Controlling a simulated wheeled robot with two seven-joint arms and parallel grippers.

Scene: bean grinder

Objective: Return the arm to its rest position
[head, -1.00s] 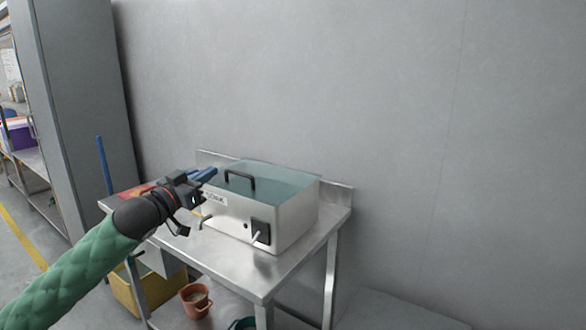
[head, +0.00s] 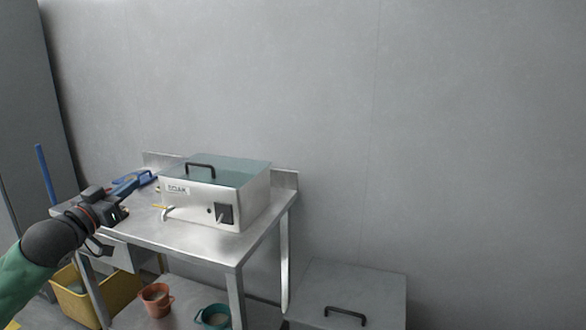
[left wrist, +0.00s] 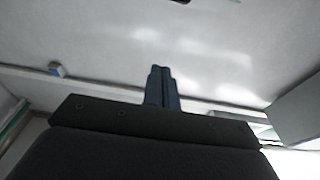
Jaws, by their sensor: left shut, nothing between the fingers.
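My left arm comes in from the left in the head view, in a green padded sleeve. The fingers are shut and empty; in the left wrist view the blue fingers (left wrist: 161,88) lie side by side. The box is metal with a teal lid, a black handle, a small tap and a switch on its front. My right gripper is not in these frames.
The steel table (head: 205,245) carries the box. Below it are a yellow bin (head: 88,305), an orange-brown cup (head: 156,300) and a teal cup (head: 213,317). A grey lidded box (head: 350,285) stands at the lower right. The wall behind is bare.

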